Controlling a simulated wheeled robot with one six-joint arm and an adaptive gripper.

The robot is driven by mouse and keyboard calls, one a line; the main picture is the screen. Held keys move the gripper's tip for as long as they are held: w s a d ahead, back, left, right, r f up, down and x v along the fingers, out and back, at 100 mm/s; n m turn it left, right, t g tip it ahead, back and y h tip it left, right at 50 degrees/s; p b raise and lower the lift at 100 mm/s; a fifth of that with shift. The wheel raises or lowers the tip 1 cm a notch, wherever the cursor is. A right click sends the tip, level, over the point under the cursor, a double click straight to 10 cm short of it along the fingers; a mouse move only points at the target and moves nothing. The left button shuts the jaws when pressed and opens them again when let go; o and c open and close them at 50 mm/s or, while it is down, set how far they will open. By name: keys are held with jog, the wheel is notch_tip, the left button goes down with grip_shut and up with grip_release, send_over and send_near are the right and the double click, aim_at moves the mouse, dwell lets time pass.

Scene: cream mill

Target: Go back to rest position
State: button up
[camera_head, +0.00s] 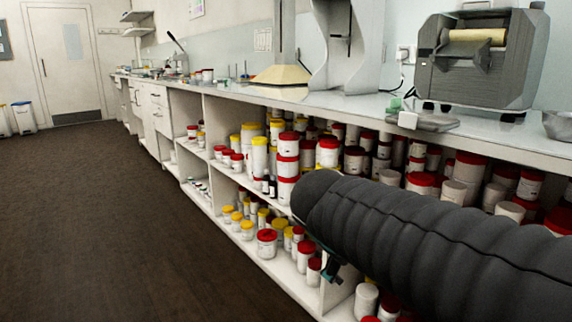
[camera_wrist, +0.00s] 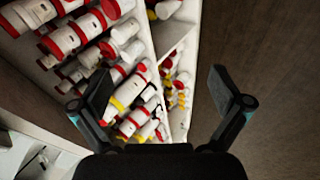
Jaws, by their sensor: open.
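My gripper (camera_wrist: 166,105) is open in the wrist view. Its two dark fingers stand wide apart with nothing between them. Behind the fingers are the shelves of white jars with red and yellow lids, and the brown floor. In the head view my black sleeved arm reaches in from the right, in front of the open shelves under the counter. Only a small part of my gripper (camera_head: 330,268) shows there below the end of the arm; its fingertips are mostly hidden.
The long white counter (camera_head: 345,106) carries a grey roller machine (camera_head: 476,62), a metal bowl (camera_head: 557,125) and a scale-like device (camera_head: 425,121). Jars (camera_head: 267,242) crowd the shelves below. The brown floor (camera_head: 110,220) at left is clear up to a door (camera_head: 68,65).

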jog(key=s+d+f+m+y+p, duration=0.2)
jog(key=s+m+y+p, duration=0.2)
jog(key=s, duration=1.1)
jog(key=m+p, duration=0.2)
jog(key=m, duration=0.1)
jog(key=shift+s+d+f+g+y, duration=0.15)
jog(key=shift+s+d+g+y, duration=0.05)
jog(key=shift+d+g+y, duration=0.2)
